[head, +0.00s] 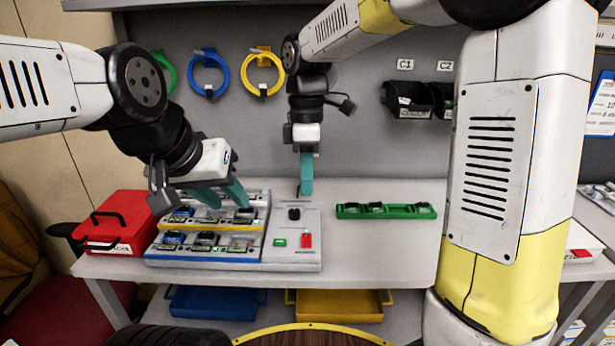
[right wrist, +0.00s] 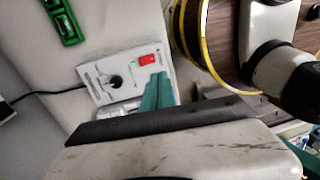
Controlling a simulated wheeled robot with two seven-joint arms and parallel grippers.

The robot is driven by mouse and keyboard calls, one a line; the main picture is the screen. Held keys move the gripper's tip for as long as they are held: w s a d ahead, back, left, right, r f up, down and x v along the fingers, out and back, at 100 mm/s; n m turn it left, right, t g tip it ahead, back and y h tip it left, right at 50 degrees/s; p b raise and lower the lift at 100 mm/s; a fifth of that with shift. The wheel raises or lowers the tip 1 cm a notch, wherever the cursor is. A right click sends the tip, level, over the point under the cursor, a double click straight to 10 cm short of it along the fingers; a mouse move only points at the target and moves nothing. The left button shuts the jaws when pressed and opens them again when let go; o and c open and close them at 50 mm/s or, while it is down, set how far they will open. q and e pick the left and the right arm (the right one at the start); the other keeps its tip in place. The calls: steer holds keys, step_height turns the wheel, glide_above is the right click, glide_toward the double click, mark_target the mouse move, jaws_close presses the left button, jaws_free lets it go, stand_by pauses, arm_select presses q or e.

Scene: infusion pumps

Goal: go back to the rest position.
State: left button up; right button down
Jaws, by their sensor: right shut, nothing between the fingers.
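My left gripper (head: 229,203) has two teal fingers spread apart, tips pointing down over the rack of pumps (head: 205,256). Nothing shows between them. My right gripper (head: 306,190) points straight down above the control panel (head: 308,258), to the right of the rack. Its fingers are together and hold nothing. In the right wrist view its teal fingers (right wrist: 157,92) lie beside the panel (right wrist: 112,72) with the black knob and red switch. Whether they touch the panel cannot be told.
A green strip (head: 386,211) with several dark parts lies on the right of the table. A red case (head: 117,225) stands at the left. Coloured cable loops (head: 263,70) and black bins (head: 408,98) hang on the wall. Blue and yellow trays (head: 340,306) sit below.

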steer(key=shift+d, duration=0.1)
steer(key=s+d+r+m+t+y, duration=0.2)
steer(key=s+d+r+m+t, duration=0.2)
steer(key=s+d+m+t, duration=0.3)
steer(key=s+d+m, duration=0.5)
steer(key=d+m, duration=0.3)
steer(key=m, duration=0.2)
steer(key=shift+s+t, duration=0.2)
steer(key=shift+t, duration=0.1)
stand_by(0.9)
